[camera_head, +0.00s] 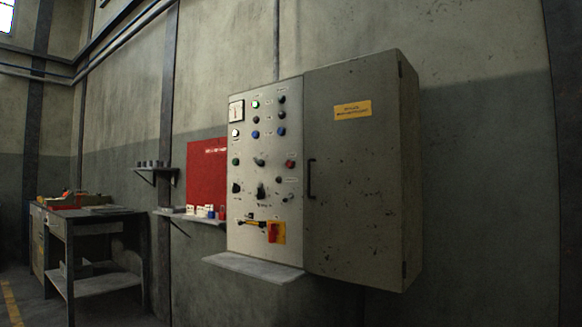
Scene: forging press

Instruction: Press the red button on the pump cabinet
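The pump cabinet (351,200) is a worn grey box on the wall, right of the middle. Its left part is a control panel (246,178) with several buttons, lamps and knobs; its right part is a closed door with a dark handle. A small red button (290,164) sits at the panel's right side, about mid-height. A larger red switch (276,232) on a yellow plate is at the panel's lower right. Neither of my grippers is in view, and nothing covers the panel.
A narrow grey ledge (254,267) juts out below the panel. Left of the cabinet are a red board (207,172), two small shelves with items, and a workbench (92,217). The space in front of the cabinet looks clear.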

